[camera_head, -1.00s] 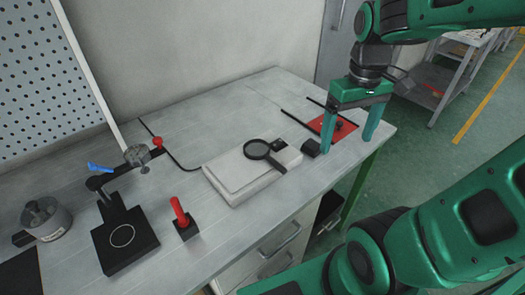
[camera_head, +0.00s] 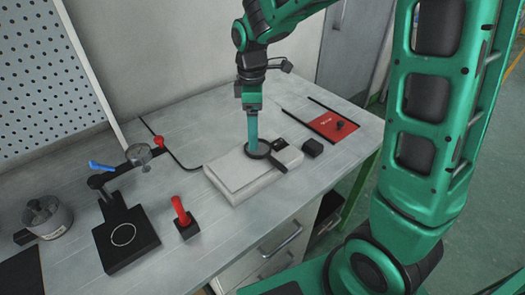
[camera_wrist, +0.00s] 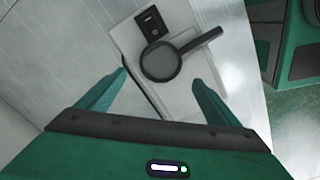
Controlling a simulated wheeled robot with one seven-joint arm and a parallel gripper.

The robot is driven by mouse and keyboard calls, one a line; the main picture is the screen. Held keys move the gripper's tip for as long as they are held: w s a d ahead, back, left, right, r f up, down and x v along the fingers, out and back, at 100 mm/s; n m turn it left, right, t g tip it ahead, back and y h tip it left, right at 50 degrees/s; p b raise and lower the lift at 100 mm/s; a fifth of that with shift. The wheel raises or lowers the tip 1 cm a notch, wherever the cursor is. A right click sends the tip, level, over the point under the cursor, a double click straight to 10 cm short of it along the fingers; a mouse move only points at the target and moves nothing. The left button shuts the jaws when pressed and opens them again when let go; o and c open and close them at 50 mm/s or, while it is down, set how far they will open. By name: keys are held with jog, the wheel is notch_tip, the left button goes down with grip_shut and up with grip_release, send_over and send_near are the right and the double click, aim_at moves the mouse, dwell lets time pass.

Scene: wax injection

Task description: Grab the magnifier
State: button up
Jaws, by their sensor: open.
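The black magnifier (camera_head: 279,165) lies flat on a white box-like block on the workbench. In the head view my gripper (camera_head: 253,150) points down over the block, and its fingers hide part of the magnifier's lens. In the wrist view the magnifier (camera_wrist: 161,61) lies just beyond the fingertips, its round lens roughly ahead of the gap and its handle pointing up and right. My gripper (camera_wrist: 160,78) is open and empty, with one finger on each side. I cannot tell the exact height of the fingertips above the block.
The white block (camera_head: 235,185) carries a small black item (camera_head: 280,144) beside the magnifier. A small black box (camera_head: 312,147) and a red mat (camera_head: 333,126) lie to the right. A red-handled tool (camera_head: 183,215) and a black press stand (camera_head: 125,240) stand to the left.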

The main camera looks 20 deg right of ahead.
aim_at(265, 148)
jog(key=shift+d+f, duration=0.2)
jog(key=shift+f, duration=1.25)
jog(key=shift+d+f, duration=0.15)
jog(key=shift+f, duration=1.25)
jog(key=shift+c, duration=0.6)
jog(key=c, duration=1.1)
